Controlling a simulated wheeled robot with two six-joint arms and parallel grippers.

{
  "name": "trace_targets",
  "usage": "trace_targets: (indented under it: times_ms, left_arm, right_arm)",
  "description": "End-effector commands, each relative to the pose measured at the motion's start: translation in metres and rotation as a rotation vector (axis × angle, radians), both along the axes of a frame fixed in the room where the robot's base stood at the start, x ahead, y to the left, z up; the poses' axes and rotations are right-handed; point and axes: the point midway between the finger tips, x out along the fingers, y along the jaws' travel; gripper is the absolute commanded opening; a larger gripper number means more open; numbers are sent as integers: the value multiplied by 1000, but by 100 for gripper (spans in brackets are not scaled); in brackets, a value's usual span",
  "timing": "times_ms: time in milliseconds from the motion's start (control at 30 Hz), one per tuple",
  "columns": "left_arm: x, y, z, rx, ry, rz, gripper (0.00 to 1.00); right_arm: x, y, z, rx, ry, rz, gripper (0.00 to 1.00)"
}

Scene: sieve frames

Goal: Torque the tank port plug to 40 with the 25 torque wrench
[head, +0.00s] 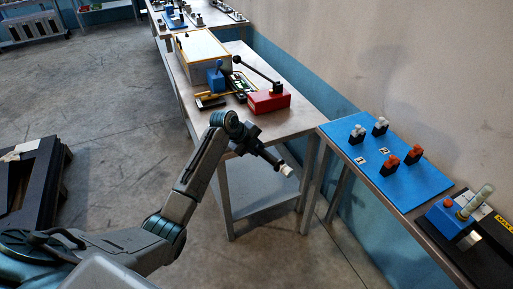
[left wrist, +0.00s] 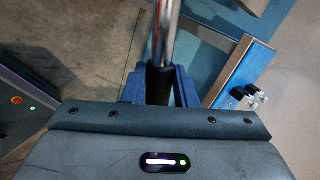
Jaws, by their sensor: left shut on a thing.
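My left gripper (head: 254,146) is out over the floor between two tables. In the left wrist view the gripper (left wrist: 160,88) is shut on the black grip (left wrist: 159,80) of a tool with a chrome shaft (left wrist: 166,30). This may be the 25 torque wrench, but no number is readable on it. In the head view the tool's pale end (head: 287,170) points down and right, in free air. I cannot pick out the tank port plug with certainty. My right gripper is not in view.
A blue board (head: 372,150) at right bears grey-topped (head: 357,134) and orange-topped (head: 415,153) fittings. The middle table holds a red box (head: 268,101) with a black lever and a large case (head: 202,60).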

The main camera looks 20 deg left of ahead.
Motion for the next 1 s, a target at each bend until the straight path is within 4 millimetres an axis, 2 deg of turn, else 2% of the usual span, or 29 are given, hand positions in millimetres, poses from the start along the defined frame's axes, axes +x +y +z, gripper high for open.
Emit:
trace_targets:
  times_ms: [567, 1000]
  left_arm:
    - [-13, 7, 2, 1, -3, -82, 0]
    - [-14, 8, 2, 0, -4, -91, 0]
  right_arm:
    - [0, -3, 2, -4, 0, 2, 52]
    - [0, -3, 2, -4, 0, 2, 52]
